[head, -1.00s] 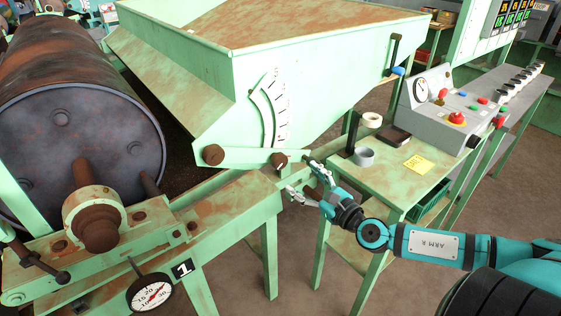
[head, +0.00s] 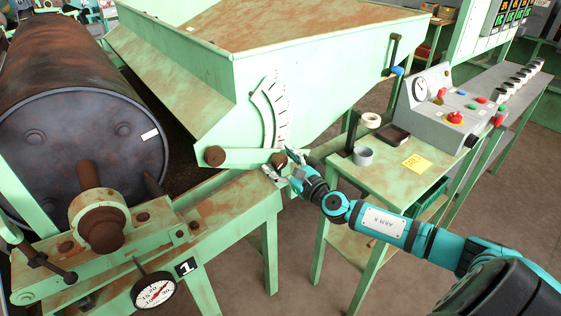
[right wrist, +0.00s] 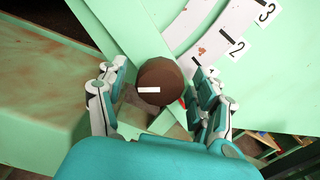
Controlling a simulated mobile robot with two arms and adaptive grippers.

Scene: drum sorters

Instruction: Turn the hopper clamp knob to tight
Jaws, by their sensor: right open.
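The hopper clamp knob (head: 279,160) is a round brown knob at the right end of the green lever arm, below the curved scale on the hopper. In the right wrist view the knob (right wrist: 160,82) carries a white line lying about level. My right gripper (head: 280,166) is open at the knob. In the right wrist view its fingers (right wrist: 162,90) stand on both sides of the knob, with a visible gap on each side. Whether a fingertip touches it I cannot tell. My left gripper is not in view.
The curved scale (head: 267,110) is just above the knob. A second brown knob (head: 214,156) sits at the arm's left end. The rusty drum (head: 75,110) is at left. A green side table (head: 385,185) with tape rolls and a yellow note stands at right.

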